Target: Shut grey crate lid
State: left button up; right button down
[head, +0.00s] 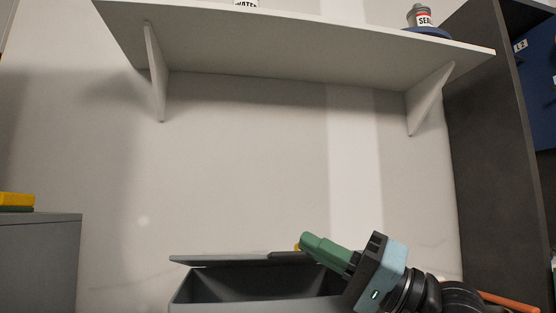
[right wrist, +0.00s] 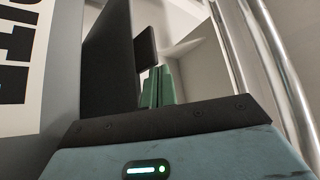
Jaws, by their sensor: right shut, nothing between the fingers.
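The grey crate (head: 185,294) stands at the bottom middle of the head view, its front cut off by the frame edge. Its lid (head: 215,260) is open, seen nearly edge-on above the back of the dark opening, with a dark tab (head: 288,254) on its edge. My right gripper (head: 304,243) reaches in from the right, its green fingers shut and empty by the lid's right end; I cannot tell if they touch it. In the right wrist view the shut fingers (right wrist: 158,86) are beside a dark panel (right wrist: 108,62), apparently the lid. My left gripper is not in view.
A grey cabinet (head: 40,255) with a yellow item (head: 16,199) stands at left. A dark upright panel (head: 495,140) bounds the right. Wall space above the crate is clear.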

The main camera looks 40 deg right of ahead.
jog(key=shift+f, duration=0.1)
